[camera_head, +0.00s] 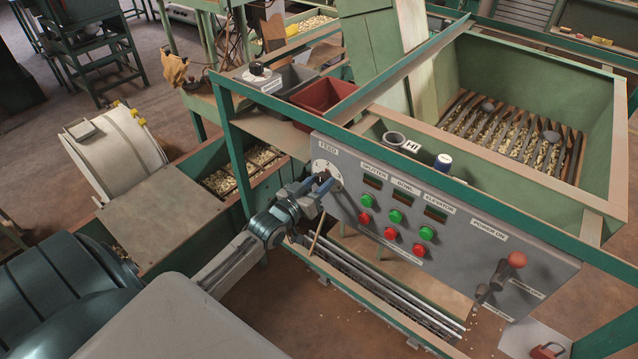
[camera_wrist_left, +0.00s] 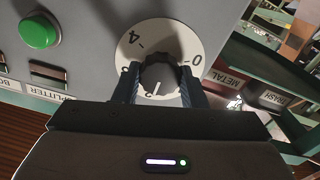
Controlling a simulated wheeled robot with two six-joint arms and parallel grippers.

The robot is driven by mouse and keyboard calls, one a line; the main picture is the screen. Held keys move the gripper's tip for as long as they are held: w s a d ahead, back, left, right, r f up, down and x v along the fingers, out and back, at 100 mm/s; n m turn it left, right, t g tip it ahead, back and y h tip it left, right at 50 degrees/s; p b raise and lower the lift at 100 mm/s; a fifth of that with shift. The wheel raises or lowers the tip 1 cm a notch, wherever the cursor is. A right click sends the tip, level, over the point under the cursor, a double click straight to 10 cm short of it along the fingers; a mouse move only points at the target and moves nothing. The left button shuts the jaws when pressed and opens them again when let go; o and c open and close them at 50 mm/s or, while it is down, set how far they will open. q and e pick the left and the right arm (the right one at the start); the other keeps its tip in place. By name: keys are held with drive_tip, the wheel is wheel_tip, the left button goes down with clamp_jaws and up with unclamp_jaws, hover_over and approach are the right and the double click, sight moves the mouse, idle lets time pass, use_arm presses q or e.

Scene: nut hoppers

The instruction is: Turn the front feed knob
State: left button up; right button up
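The feed knob (camera_wrist_left: 158,76) is a dark ribbed knob on a round white dial (camera_wrist_left: 165,38) with numbers around its rim. A light mark on the knob points toward the bottom of the dial in the left wrist view. In the head view the dial (camera_head: 326,160) sits at the left end of the grey control panel, under the FEED label. My left gripper (camera_head: 318,186) is at the dial and hides most of the knob there. In the wrist view its two fingers (camera_wrist_left: 160,88) lie on either side of the knob, appearing to touch it. My right gripper is not in view.
Green and red buttons (camera_head: 395,215) and small displays sit right of the dial. A metal chute (camera_head: 385,285) lies below.

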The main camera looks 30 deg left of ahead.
use_arm(q)
drive_tip(key=c, duration=0.4)
drive_tip(key=m+b, duration=0.2)
drive_tip(key=m, duration=0.1)
drive_tip(key=shift+f+m, duration=0.2)
drive_tip(key=shift+m, duration=0.1)
drive_tip(key=m+b, duration=0.2)
drive_tip(key=shift+m, duration=0.3)
drive_tip(key=m+b, duration=0.2)
drive_tip(key=m, duration=0.1)
drive_tip(key=shift+r+m+b, duration=0.1)
drive_tip(key=shift+m+b, duration=0.5)
drive_tip(key=shift+m, duration=0.6)
